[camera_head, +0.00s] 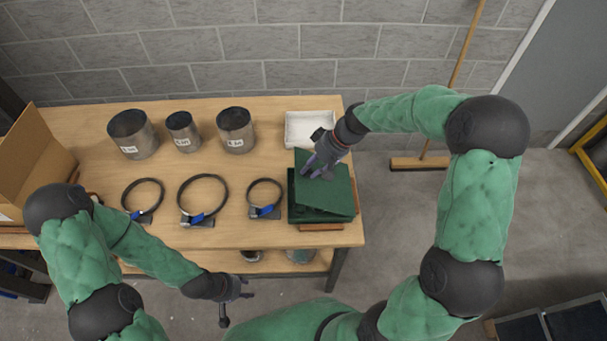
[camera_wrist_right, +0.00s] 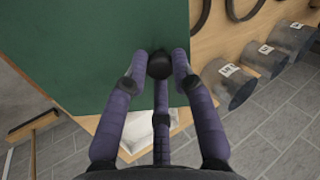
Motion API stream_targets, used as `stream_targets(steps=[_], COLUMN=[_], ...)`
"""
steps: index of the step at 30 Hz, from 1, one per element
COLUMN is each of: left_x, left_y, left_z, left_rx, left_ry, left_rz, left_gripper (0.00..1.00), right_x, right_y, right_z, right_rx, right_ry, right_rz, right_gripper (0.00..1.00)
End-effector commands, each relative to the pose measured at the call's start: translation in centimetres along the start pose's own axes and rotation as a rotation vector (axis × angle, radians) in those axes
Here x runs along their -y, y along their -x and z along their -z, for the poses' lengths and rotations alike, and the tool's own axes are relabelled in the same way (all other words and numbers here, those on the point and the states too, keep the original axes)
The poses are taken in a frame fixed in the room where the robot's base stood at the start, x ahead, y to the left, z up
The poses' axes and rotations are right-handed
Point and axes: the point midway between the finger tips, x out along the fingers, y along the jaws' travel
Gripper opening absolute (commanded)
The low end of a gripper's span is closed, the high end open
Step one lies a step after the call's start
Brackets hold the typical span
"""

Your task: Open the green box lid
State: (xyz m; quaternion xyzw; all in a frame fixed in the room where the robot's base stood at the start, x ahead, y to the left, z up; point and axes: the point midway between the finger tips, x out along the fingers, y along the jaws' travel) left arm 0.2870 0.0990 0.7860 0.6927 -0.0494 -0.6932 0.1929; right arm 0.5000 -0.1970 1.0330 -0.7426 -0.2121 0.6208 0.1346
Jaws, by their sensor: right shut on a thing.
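The green box (camera_head: 308,208) stands at the right end of the wooden table. Its green lid (camera_head: 328,190) looks tilted and skewed over the box, not flush with it. The lid fills much of the right wrist view (camera_wrist_right: 115,45), with a dark round knob (camera_wrist_right: 160,65) near its edge. My right gripper (camera_head: 314,168) is at the lid's far edge, and its fingers (camera_wrist_right: 160,72) are closed around the knob. The box's inside is hidden. My left gripper (camera_head: 236,300) hangs in front of the table's front edge, away from the box, with its fingers apart and empty.
A white tray (camera_head: 308,128) sits behind the box. Three metal duct cylinders (camera_head: 183,132) stand along the back, with three ring clamps (camera_head: 202,195) in front. A cardboard box (camera_head: 35,165) is at the left. A broom (camera_head: 420,163) leans on the wall at the right.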

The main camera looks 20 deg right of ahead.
Motion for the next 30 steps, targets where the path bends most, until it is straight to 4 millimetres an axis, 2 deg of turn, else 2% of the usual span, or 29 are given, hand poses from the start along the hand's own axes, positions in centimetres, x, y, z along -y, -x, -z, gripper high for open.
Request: stream_targets(steps=[1, 15, 23, 30], left_x=[0.3, 2.5, 3.1, 3.3], left_y=[-0.9, -7.2, -8.7, -9.2], left_z=[0.0, 0.2, 0.3, 0.3], left_rx=[0.0, 0.001, 0.0, 0.0], left_ry=[0.0, 0.0, 0.0, 0.0], left_rz=[0.0, 0.0, 0.0, 0.0], left_gripper=[0.4, 0.4, 0.4, 0.4], right_x=[-0.7, -4.4, -7.1, -9.2], right_y=[0.5, 7.2, 10.2, 11.8], right_z=[-0.1, -1.7, -2.8, -3.7], right_rx=[-0.02, -0.183, -0.268, -0.264], right_ry=[-0.006, -0.003, -0.003, 0.0], right_rz=[0.031, 0.43, 0.641, 0.637], right_gripper=[0.0, 0.0, 0.0, 0.0])
